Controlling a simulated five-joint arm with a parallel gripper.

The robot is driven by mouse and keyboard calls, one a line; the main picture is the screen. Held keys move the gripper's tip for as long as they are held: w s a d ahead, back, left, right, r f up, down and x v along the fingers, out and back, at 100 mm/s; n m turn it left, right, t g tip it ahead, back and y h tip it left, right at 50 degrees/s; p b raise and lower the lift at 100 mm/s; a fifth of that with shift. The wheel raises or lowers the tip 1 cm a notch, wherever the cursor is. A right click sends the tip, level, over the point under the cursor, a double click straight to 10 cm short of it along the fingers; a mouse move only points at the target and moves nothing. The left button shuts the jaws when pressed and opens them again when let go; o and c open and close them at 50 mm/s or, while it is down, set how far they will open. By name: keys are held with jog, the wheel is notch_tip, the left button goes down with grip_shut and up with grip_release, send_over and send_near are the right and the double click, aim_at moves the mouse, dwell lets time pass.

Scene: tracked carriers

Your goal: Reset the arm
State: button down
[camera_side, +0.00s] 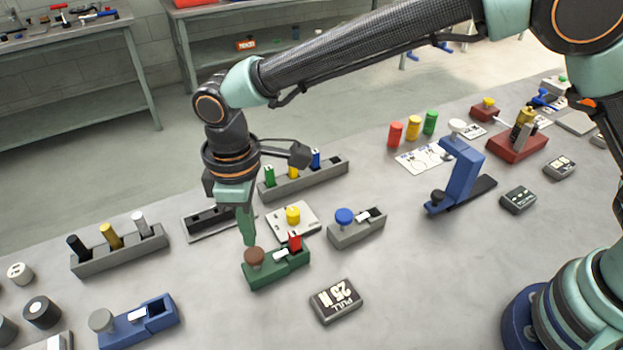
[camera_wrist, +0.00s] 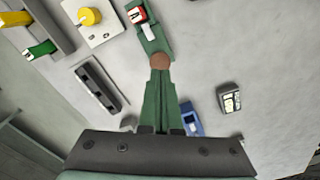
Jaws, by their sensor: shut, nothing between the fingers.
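My gripper (camera_side: 249,240) hangs straight down, shut and empty, with its green fingertips just behind the brown knob (camera_side: 254,257) of a green carrier (camera_side: 277,272). In the wrist view my gripper (camera_wrist: 159,80) points at the same brown knob (camera_wrist: 160,61), and the tips look close to it; I cannot tell if they touch. The green carrier has a red block (camera_side: 295,242) and a white piece at its right end. My arm reaches in from the upper right and is bent down at the wrist.
A grey carrier with a blue knob (camera_side: 344,216) and a white plate with a yellow knob (camera_side: 293,215) stand close by. Racks with coloured pegs (camera_side: 118,254) are left and behind. A blue carrier (camera_side: 139,321) is front left. A dark 25 N block (camera_side: 336,301) lies in front.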

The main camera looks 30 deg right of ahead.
jog(key=w+d+r+m+t+y, duration=0.1)
jog(key=d+r+m, duration=0.2)
jog(key=d+r, duration=0.5)
jog(key=w+d+r+m+t, duration=0.1)
jog(key=d+r+m, duration=0.3)
jog(key=d, duration=0.7)
jog(key=s+d+r+m+t, duration=0.1)
jog(key=s+d, duration=0.3)
jog(key=d, duration=0.4)
jog(key=s+d+r+m+t+h, duration=0.1)
jog(key=s+d+m, duration=0.3)
jog(key=d, duration=0.5)
jog(key=shift+s+t, duration=0.5)
jog(key=shift+t, duration=0.3)
